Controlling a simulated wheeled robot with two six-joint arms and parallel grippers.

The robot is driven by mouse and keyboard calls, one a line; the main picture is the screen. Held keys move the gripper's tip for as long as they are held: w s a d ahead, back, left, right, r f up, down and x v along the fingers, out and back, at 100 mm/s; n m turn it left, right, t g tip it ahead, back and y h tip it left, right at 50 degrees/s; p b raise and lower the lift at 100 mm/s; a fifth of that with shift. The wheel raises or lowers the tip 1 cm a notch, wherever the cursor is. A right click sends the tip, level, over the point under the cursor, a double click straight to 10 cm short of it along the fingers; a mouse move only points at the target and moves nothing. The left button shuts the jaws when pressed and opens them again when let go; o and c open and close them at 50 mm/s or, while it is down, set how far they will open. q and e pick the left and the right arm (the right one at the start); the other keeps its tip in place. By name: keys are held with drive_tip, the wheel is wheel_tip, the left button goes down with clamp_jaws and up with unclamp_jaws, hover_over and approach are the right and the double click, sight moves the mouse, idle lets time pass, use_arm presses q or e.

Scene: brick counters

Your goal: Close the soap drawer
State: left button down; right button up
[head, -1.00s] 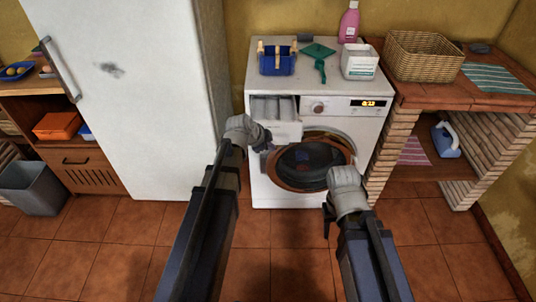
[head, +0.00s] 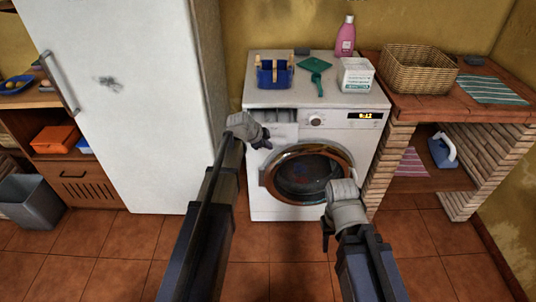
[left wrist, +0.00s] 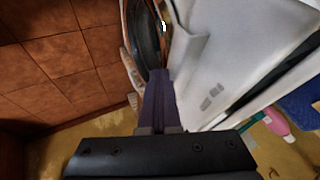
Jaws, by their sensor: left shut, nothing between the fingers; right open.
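The soap drawer (head: 284,132) is at the upper left of the white washing machine (head: 365,140). It stands slightly out, with a narrow dark strip of its compartments showing behind the front. My left gripper (head: 264,141) is shut and empty, at the left part of the drawer front. In the left wrist view its fingers (left wrist: 158,100) reach up to the white drawer front (left wrist: 190,48); whether they touch it is unclear. My right gripper (head: 328,236) is open and empty, low in front of the machine, away from the drawer.
The round door (head: 308,176) is below the drawer. The fridge (head: 130,110) is close on the left, a brick counter (head: 450,97) on the right.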

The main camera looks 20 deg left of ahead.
use_arm(q)
drive_tip(key=w+a, duration=0.1)
drive_tip(key=w, duration=0.2)
drive_tip(key=w+a, duration=0.1)
drive_tip(key=w, duration=0.5)
drive_tip(key=shift+w+a, duration=0.3)
drive_tip(key=shift+a, duration=0.1)
drive_tip(key=shift+w, duration=0.2)
drive_tip(key=shift+a+r, duration=0.1)
